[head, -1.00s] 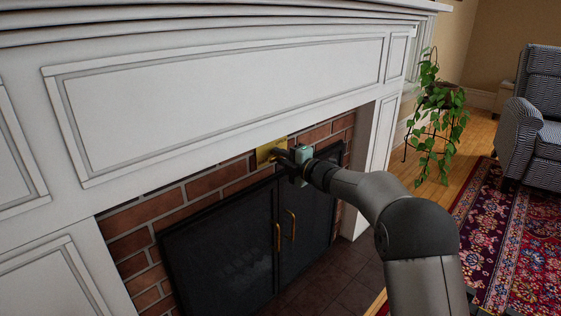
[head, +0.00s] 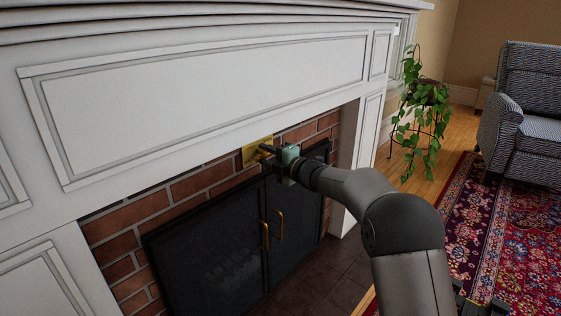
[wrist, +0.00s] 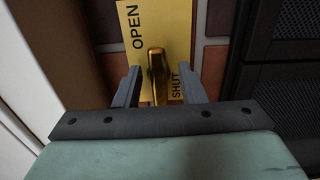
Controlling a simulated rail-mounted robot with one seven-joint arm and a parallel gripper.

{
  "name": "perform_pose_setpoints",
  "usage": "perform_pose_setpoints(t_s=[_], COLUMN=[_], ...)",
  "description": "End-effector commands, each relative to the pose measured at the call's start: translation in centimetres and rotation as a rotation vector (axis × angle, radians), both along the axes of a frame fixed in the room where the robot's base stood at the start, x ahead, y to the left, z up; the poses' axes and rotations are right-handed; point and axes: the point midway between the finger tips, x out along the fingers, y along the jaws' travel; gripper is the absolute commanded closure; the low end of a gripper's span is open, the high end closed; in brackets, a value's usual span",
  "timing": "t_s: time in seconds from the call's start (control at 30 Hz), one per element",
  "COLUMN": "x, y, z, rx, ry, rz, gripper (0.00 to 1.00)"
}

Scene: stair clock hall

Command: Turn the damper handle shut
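The damper's brass plate (wrist: 133,18) is fixed to the brick fireplace surround, marked OPEN at upper left and SHUT at lower right. It shows small in the head view (head: 256,146). The brass damper handle (wrist: 156,66) stands out from the plate, near upright in the wrist view between the two words. My gripper (wrist: 157,84) is open, one finger on each side of the handle. Gaps show between handle and fingers. In the head view my gripper (head: 267,151) reaches the plate from the right, hiding most of the handle.
Black fireplace doors (head: 215,238) with brass pulls are just below the plate. The white mantel (head: 200,95) overhangs it closely above. A potted plant (head: 425,110), a blue armchair (head: 535,120) and a patterned rug (head: 505,230) are off to the right.

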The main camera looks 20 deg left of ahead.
Motion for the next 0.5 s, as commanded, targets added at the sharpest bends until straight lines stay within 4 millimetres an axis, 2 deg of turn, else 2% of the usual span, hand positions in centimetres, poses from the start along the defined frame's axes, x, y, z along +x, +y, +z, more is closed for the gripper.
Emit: perform_pose_setpoints(t_s=[0.17,0.5], x=[-1.0,-4.4], y=[-2.5,-10.2], z=[0.3,0.4], rx=[0.0,0.0], ry=[0.001,0.001], rz=[-0.003,-0.005], gripper=[0.64,0.64])
